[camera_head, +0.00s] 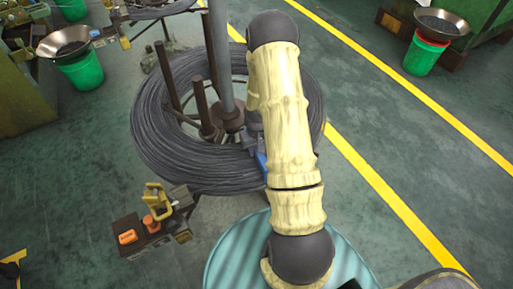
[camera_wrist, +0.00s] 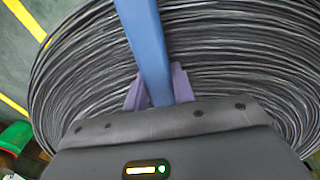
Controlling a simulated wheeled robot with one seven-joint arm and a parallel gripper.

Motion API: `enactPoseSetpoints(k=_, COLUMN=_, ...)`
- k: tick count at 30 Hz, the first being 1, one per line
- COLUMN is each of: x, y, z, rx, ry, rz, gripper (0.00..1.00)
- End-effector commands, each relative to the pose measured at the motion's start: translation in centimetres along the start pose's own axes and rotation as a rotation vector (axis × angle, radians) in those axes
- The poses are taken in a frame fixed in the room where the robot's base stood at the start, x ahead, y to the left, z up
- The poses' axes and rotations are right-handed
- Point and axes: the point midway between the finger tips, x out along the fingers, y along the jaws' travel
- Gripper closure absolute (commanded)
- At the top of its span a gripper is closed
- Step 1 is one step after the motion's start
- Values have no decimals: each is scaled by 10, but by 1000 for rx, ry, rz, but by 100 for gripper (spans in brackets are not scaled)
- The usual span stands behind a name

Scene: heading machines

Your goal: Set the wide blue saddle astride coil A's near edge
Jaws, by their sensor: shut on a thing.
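The large coil of dark wire (camera_head: 165,150), which I take as coil A, lies around a central post and several rusty uprights. In the wrist view its windings (camera_wrist: 235,55) fill most of the picture. The wide blue saddle shows as a small blue piece (camera_head: 262,162) beside my arm, over the coil's near right part. In the wrist view it is a long blue bar (camera_wrist: 146,45) between the purple fingers of my gripper (camera_wrist: 158,90), which is shut on it. My arm hides most of the saddle and gripper in the head view. I cannot tell whether the saddle touches the coil.
Green buckets with funnels stand at the upper left (camera_head: 83,72) and upper right (camera_head: 423,55). Green floor with yellow lines is open on the right.

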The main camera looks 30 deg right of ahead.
Motion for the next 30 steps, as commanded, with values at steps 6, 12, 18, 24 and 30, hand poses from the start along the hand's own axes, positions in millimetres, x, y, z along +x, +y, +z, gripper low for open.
enactPoseSetpoints(k=6, x=0, y=0, z=0, rx=0, ry=1, rz=0, gripper=100)
enactPoseSetpoints(k=12, x=0, y=0, z=0, rx=0, ry=1, rz=0, gripper=49)
enactPoseSetpoints(k=18, x=0, y=0, z=0, rx=0, ry=1, rz=0, gripper=49)
enactPoseSetpoints(k=24, x=-5, y=0, z=-1, rx=0, ry=2, rz=0, gripper=49)
enactPoseSetpoints(k=30, x=-29, y=0, z=-1, rx=1, ry=4, rz=1, gripper=49)
